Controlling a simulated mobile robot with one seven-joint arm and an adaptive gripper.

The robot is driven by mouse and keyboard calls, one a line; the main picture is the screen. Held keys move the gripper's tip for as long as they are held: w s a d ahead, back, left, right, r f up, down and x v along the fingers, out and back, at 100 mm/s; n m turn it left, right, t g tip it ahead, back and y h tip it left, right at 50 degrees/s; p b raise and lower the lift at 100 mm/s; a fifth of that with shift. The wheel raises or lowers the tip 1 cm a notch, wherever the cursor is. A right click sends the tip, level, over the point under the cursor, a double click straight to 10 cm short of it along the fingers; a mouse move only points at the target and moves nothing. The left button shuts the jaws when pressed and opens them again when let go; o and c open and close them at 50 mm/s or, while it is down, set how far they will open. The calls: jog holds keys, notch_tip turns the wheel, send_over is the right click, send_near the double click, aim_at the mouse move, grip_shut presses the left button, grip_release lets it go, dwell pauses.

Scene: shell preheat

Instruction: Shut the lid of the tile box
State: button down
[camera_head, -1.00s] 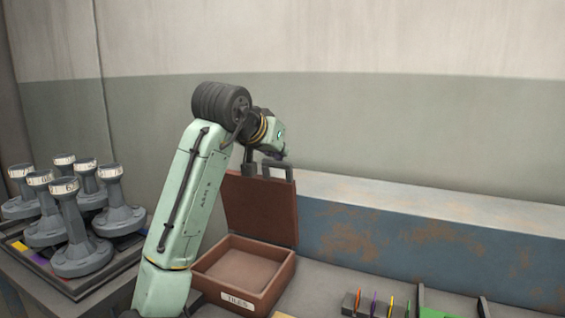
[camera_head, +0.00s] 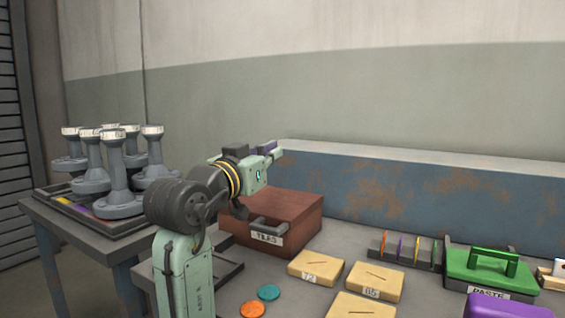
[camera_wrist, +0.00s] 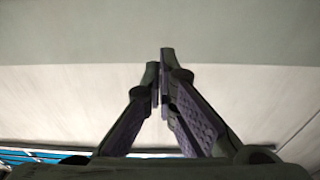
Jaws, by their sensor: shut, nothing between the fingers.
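The tile box (camera_head: 275,242) is a reddish-brown case with a "TILES" label on its front. It stands on the bench below the blue ledge, and its lid (camera_head: 293,205) lies down flat over it. A dark handle (camera_head: 268,229) shows at its front edge. My gripper (camera_head: 276,149) is above the box's back left part, pointing up and right, apart from the lid. In the wrist view my gripper (camera_wrist: 161,80) has its fingers together with nothing between them, facing the wall. My arm hides the left part of the box.
Grey flanged posts (camera_head: 117,178) stand on a tray on the left table. The blue ledge (camera_head: 410,195) runs behind.

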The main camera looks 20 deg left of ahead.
jog(key=s+f+t+b, duration=0.3)
jog(key=s+f+b, duration=0.1)
jog(key=f+b, duration=0.5)
jog(key=shift+s+a+f+t+h+b, duration=0.35)
jog(key=shift+a+f, duration=0.1)
jog(key=shift+f, duration=0.6)
jog(key=s+a, duration=0.2)
jog(key=s, duration=1.1)
jog(key=shift+a+f, duration=0.25)
